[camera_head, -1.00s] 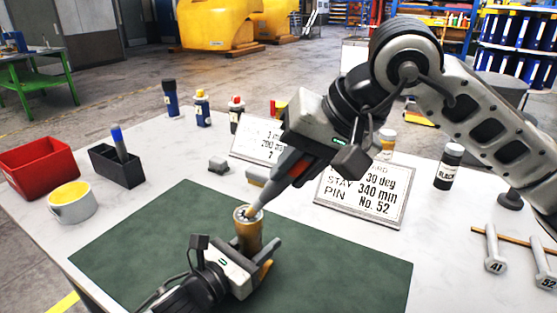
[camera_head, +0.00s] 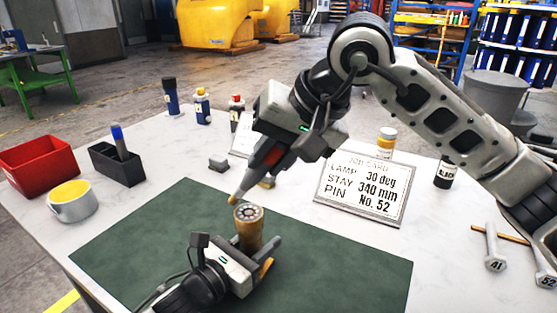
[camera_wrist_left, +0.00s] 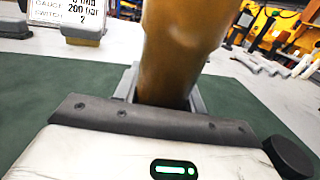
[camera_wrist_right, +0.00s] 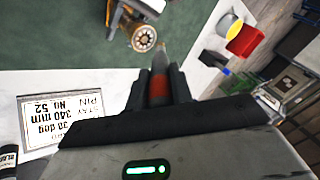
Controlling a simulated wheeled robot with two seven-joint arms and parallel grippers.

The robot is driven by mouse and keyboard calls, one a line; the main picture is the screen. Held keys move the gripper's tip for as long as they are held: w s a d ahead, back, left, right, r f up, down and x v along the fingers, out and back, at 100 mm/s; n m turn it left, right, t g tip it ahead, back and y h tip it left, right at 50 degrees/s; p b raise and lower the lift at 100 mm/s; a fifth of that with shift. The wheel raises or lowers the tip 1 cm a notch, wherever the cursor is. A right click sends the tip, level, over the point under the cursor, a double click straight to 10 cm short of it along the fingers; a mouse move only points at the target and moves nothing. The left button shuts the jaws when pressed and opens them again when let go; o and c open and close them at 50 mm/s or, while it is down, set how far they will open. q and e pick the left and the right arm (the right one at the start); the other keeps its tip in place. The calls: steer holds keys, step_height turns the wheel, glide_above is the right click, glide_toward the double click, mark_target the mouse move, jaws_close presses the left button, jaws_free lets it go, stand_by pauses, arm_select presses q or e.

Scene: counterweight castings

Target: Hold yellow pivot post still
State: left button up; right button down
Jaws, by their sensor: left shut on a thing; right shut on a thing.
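The yellow pivot post (camera_head: 249,230) stands about upright over the green mat (camera_head: 335,262); its round top with a ring of dark marks is uncovered. My left gripper (camera_head: 256,254) is shut around its lower part, and the post (camera_wrist_left: 178,50) fills the middle of the left wrist view between the fingers. My right gripper (camera_head: 272,160) is shut on a slim grey tool with a red band (camera_wrist_right: 158,88). Its tan tip points down, a little above and left of the post's top in the head view, seemingly apart from it. The post's foot is hidden.
A job card (camera_head: 362,192) stands behind the mat; another is partly hidden by my right arm. A red bin (camera_head: 38,165), white pot (camera_head: 72,202) and dark holder (camera_head: 117,167) stand left. Bottles line the back. Numbered pins (camera_head: 492,248) lie right. The mat's left part is clear.

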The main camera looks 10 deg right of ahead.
steer(key=s+d, duration=0.4)
steer(key=d, duration=0.1)
steer(key=shift+w+a, duration=1)
steer(key=shift+a, duration=0.25)
steer(key=shift+w+a, duration=0.95)
steer(key=shift+a, duration=0.25)
steer(key=shift+r, duration=4.1)
